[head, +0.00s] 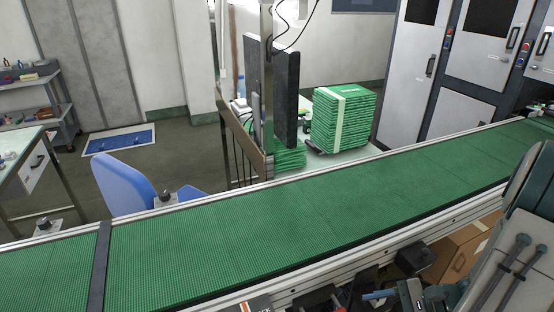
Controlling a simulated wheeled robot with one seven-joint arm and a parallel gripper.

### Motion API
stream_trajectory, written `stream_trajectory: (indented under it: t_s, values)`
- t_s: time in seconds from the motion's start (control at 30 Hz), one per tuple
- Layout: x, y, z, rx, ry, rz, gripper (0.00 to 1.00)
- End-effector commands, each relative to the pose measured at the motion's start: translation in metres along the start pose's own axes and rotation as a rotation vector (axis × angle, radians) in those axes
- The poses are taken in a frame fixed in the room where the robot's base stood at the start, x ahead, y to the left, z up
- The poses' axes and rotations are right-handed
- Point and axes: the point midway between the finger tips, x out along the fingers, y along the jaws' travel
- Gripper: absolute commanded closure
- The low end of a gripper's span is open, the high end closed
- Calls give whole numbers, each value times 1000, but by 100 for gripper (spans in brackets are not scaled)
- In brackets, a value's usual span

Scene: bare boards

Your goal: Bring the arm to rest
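I cannot make out my gripper or its fingers in the head view. A long green conveyor belt (290,215) with pale metal side rails runs across the picture, from the lower left up to the right. The stretch of belt in view carries nothing. No object held by me shows.
Beyond the belt are a strapped stack of green flat items (343,118), a dark upright panel (276,90), a blue chair (122,185) and grey cabinets (480,60). Below the near rail lie a cardboard box (462,252) and clutter. A dark and pale-grey structure (505,245) fills the right edge.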

Motion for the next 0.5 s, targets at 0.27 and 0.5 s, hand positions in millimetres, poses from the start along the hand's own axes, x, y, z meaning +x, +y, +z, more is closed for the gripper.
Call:
stream_trajectory:
  t_s: [0.27, 0.5]
  values:
    - [15, -4, 53, -346, 185, 392, 44]
    - [17, -10, 91, -676, 368, 650, 44]
